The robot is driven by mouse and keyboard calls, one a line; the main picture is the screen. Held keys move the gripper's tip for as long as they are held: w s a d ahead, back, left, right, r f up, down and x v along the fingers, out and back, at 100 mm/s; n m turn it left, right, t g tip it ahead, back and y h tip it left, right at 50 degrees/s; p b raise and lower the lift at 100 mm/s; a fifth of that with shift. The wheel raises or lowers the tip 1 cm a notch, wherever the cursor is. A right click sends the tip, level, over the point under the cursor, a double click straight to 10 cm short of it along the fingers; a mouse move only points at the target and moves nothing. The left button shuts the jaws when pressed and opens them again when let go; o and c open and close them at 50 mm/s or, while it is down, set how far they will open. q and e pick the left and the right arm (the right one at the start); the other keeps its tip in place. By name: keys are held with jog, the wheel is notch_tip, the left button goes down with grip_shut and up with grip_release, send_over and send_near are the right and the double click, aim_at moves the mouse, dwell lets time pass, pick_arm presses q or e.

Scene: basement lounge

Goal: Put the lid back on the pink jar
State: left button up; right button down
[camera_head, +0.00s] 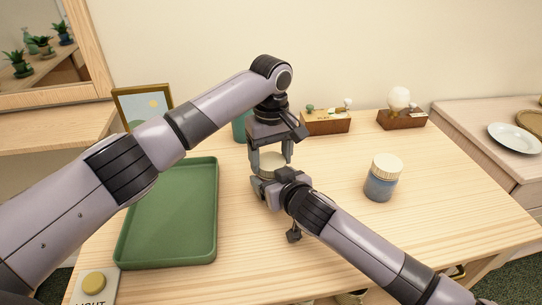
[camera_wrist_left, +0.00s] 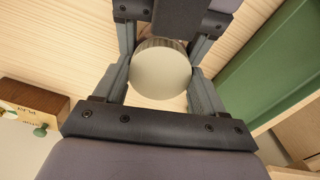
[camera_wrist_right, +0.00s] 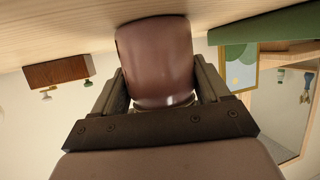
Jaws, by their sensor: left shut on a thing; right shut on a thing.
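My left gripper (camera_head: 271,166) points down over the table, shut on a round cream lid (camera_head: 270,160). The left wrist view shows the lid (camera_wrist_left: 160,73) from above, between the fingers. My right gripper (camera_head: 262,185) comes from the front right, just under the lid. It is shut on the pink jar, seen as a glossy brownish-pink body (camera_wrist_right: 156,60) between the fingers in the right wrist view. The jar is mostly hidden in the head view. The lid is above the jar; whether they touch cannot be told.
A blue jar with a cream lid (camera_head: 381,180) stands to the right. A green tray (camera_head: 208,235) lies at left, a picture frame (camera_head: 141,90) behind it. Two wooden blocks with knobs (camera_head: 326,124) (camera_head: 402,121) stand at the back. The front right table is clear.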

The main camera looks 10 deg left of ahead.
pick_arm(q)
jog(key=m, duration=0.7)
jog(key=shift+s+d, duration=0.1)
jog(key=shift+d, duration=0.05)
jog(key=o, duration=1.2)
jog(key=shift+c, duration=0.2)
jog(key=shift+r, duration=2.25)
jog(key=shift+c, duration=0.4)
